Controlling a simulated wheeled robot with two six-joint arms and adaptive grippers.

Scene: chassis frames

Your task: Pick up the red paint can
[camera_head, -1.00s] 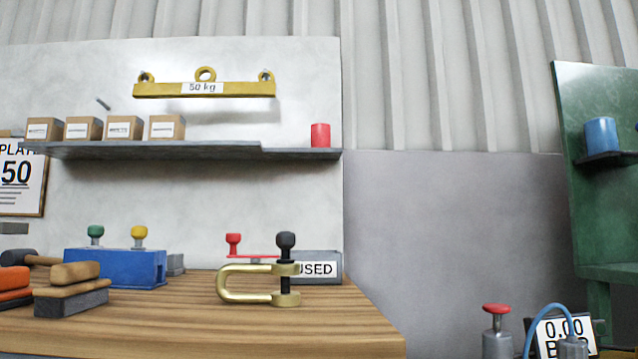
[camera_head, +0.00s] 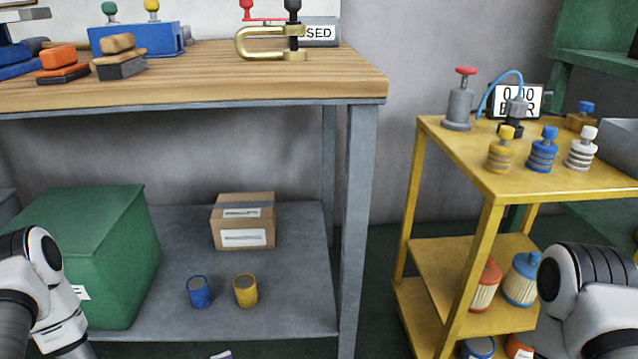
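No can that I can clearly tell to be the red paint can shows now; the red can seen on the high wall shelf earlier is above the picture. A blue can (camera_head: 199,292) and a yellow can (camera_head: 245,291) stand upright on the grey lower shelf (camera_head: 285,318) under the workbench. An orange-red object (camera_head: 518,347), partly cut off, is at the bottom of the yellow cart. Parts of both my arms show at the lower left and lower right. Neither gripper is in view.
A green box (camera_head: 100,250) and a cardboard box (camera_head: 243,222) stand on the lower shelf. The wooden workbench (camera_head: 200,85) holds a brass clamp (camera_head: 255,41) and brushes. The yellow cart (camera_head: 480,175) holds a pump (camera_head: 458,105), small knobbed pieces and, below, red- and blue-topped cylinders.

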